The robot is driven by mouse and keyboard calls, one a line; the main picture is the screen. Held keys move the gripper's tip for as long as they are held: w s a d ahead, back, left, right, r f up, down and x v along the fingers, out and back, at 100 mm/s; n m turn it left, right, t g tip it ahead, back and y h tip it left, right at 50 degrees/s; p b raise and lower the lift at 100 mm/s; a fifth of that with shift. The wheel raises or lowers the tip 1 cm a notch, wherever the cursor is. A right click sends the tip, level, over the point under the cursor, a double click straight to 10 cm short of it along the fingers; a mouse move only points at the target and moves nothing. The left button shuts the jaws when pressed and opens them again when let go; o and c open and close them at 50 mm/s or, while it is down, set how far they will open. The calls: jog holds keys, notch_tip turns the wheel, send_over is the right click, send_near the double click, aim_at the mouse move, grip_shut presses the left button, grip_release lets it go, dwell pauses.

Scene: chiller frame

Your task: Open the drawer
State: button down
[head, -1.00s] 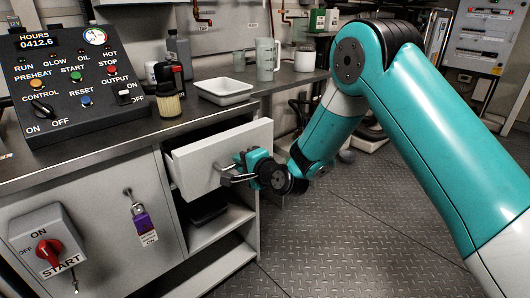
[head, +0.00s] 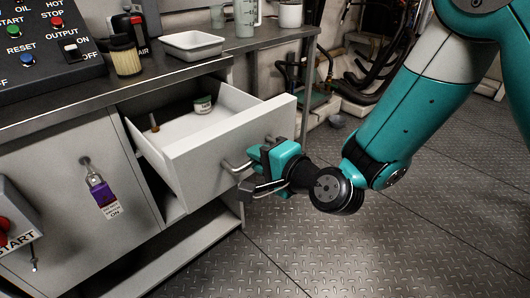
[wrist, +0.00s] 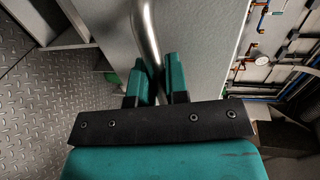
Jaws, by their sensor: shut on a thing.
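The drawer (head: 228,148) is white-grey and stands well out of the cabinet under the worktop in the head view. A small jar (head: 203,105) and a brown-handled item (head: 155,123) lie inside it. A metal bar handle (head: 235,167) is on its front. My gripper (head: 254,165) is at the handle, with its fingers shut around the bar. In the wrist view, the two teal fingers (wrist: 160,82) close on the curved metal handle (wrist: 147,35) in front of the drawer face (wrist: 195,40). The fingertips are partly hidden in the head view.
The worktop (head: 60,115) holds a white tray (head: 193,44), a filter (head: 125,55) and a control panel (head: 38,45). A padlock with a purple tag (head: 103,193) hangs on the cabinet door. An open shelf (head: 175,255) is below the drawer. The floor plate (head: 330,250) to the right is clear.

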jog(key=shift+d, duration=0.1)
jog(key=c, duration=1.1)
grip_release()
